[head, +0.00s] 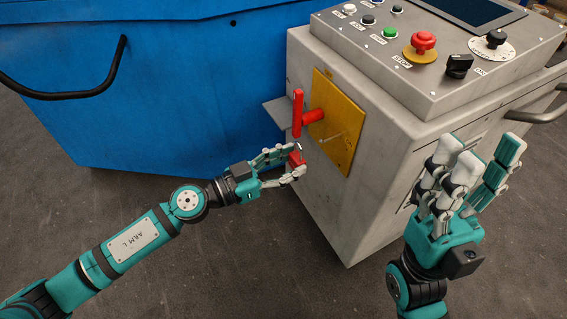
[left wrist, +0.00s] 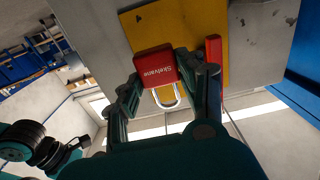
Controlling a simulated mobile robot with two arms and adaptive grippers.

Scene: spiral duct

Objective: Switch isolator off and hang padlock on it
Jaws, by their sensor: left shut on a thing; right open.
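The isolator is a yellow plate (head: 343,145) on the side of the grey cabinet, with a red handle (head: 298,113) standing upright on a red shaft. A thin metal piece sticks out from the plate below the shaft. My left gripper (head: 294,162) is shut on a red padlock (head: 296,157), just below the handle's lower end. In the left wrist view the padlock (left wrist: 156,65) sits between the fingertips, its silver shackle (left wrist: 166,97) showing; the handle (left wrist: 214,50) is beside it. Whether the shackle touches anything is unclear. My right gripper (head: 480,165) is open and empty, right of the plate.
The grey cabinet (head: 345,225) carries a sloped control panel (head: 400,75) with buttons, a red stop button and knobs. A grey ledge (head: 278,110) juts out behind the handle. A blue container (head: 180,90) stands at the left. The floor in front is clear.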

